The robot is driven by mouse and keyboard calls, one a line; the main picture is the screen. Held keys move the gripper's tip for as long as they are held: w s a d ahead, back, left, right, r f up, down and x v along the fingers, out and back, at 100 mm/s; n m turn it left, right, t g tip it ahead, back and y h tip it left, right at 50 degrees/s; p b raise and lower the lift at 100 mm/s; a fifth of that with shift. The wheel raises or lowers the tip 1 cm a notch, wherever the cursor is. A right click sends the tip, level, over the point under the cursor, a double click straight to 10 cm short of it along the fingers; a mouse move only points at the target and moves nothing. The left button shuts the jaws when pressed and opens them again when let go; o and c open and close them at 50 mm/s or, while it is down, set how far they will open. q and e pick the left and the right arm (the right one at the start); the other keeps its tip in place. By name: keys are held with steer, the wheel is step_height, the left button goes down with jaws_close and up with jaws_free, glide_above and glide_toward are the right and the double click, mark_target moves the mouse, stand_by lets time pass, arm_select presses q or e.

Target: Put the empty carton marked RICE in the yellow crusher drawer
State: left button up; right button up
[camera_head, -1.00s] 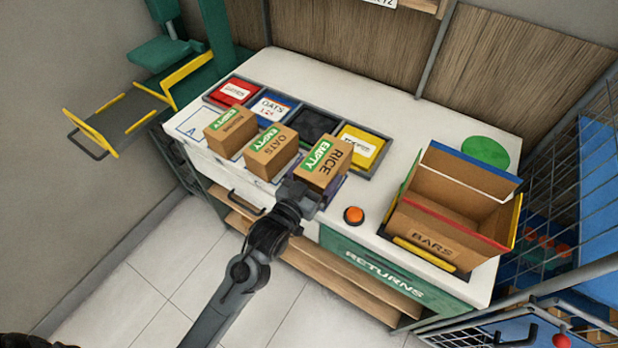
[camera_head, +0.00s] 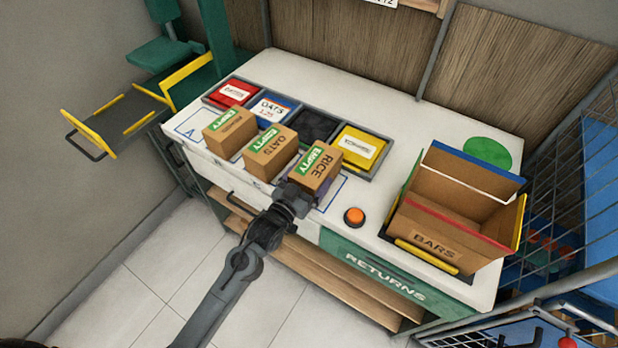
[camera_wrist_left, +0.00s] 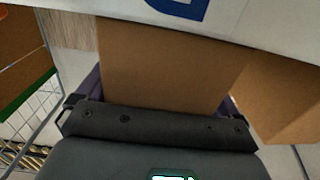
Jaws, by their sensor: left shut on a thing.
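The RICE carton (camera_head: 316,170) is a brown box with a green EMPTY label, at the front edge of the white counter. My left gripper (camera_head: 308,192) is shut on it from the front; the carton also fills the middle of the left wrist view (camera_wrist_left: 165,70), between the purple fingers. Whether the carton touches the counter is hard to tell. The yellow crusher drawer (camera_head: 110,122) is a dark tray with yellow side rails, pulled out from the green machine (camera_head: 170,50) at the upper left. My right gripper is not in view.
The OATS carton (camera_head: 270,155) and another EMPTY carton (camera_head: 228,135) stand left of the RICE carton. Behind are several coloured bins, one yellow (camera_head: 362,143). An orange button (camera_head: 354,216) and the open BARS box (camera_head: 440,240) lie to the right.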

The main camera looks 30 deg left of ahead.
arm_select(q)
steer(key=shift+f, duration=0.2)
steer(key=o, duration=0.7)
steer(key=shift+r, duration=0.15)
steer(key=shift+s, duration=0.15)
steer(key=s+f+g, duration=0.2)
steer(key=s+g, duration=0.2)
steer(key=s, duration=0.6)
steer(key=s+d+f+m+g, duration=0.1)
steer(key=s+f+g, duration=0.2)
steer(key=s, duration=0.7)
steer(key=s+d+f+g, duration=0.1)
steer(key=s+f+g, duration=0.1)
steer(key=s+g, duration=0.5)
steer(key=shift+s+d+f+y+p, duration=0.15)
steer(key=shift+s+f+y+p, duration=0.05)
steer(key=shift+s, duration=0.5)
steer(key=shift+s+d+f+y+p, duration=0.1)
steer(key=shift+s+f+y+p, duration=0.1)
steer(key=shift+s, duration=0.5)
